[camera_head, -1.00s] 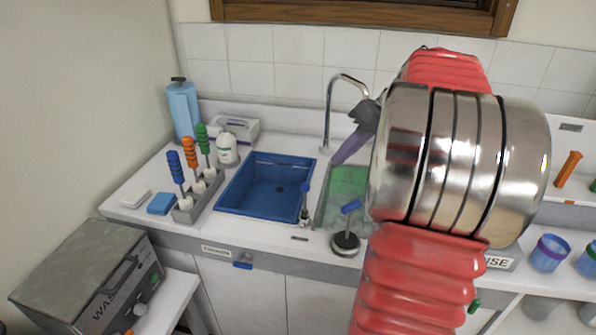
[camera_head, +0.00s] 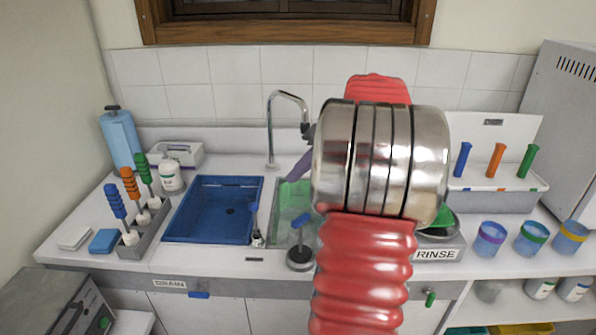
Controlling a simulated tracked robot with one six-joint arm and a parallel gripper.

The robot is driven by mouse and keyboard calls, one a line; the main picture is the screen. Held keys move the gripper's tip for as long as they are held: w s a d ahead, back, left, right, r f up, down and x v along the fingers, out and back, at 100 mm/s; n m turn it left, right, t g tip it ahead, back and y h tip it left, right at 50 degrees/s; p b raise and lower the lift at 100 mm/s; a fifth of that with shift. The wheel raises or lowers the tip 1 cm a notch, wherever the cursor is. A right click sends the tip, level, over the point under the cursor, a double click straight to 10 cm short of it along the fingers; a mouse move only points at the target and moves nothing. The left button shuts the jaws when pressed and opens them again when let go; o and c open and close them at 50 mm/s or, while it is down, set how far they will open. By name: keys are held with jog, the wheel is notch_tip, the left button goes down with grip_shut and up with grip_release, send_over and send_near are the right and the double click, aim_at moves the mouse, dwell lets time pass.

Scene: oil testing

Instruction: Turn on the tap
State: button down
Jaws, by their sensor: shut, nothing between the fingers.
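The tap (camera_head: 270,130) is a chrome gooseneck standing behind the sink, its spout curving right over the basins. A small blue-topped lever (camera_head: 256,220) stands at the front edge between the basins. A second blue-handled lever on a dark round base (camera_head: 300,258) stands to its right. The blue basin (camera_head: 183,212) is on the left, and the green basin (camera_head: 283,224) beside it is partly hidden by my arm. My gripper (camera_head: 293,175), with purple-grey fingers, is shut and empty. In this view it is right of the tap column, above the green basin.
Coloured brushes stand in a grey rack (camera_head: 160,228) left of the blue basin. A soap bottle (camera_head: 171,178) and a blue paper roll (camera_head: 120,140) stand behind.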

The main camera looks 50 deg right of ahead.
aim_at(255, 219)
jog(key=w+a+f, duration=0.4)
jog(key=a+f, duration=0.2)
jog(key=shift+w, duration=0.3)
jog(key=shift+s, duration=0.15)
dwell(0.4)
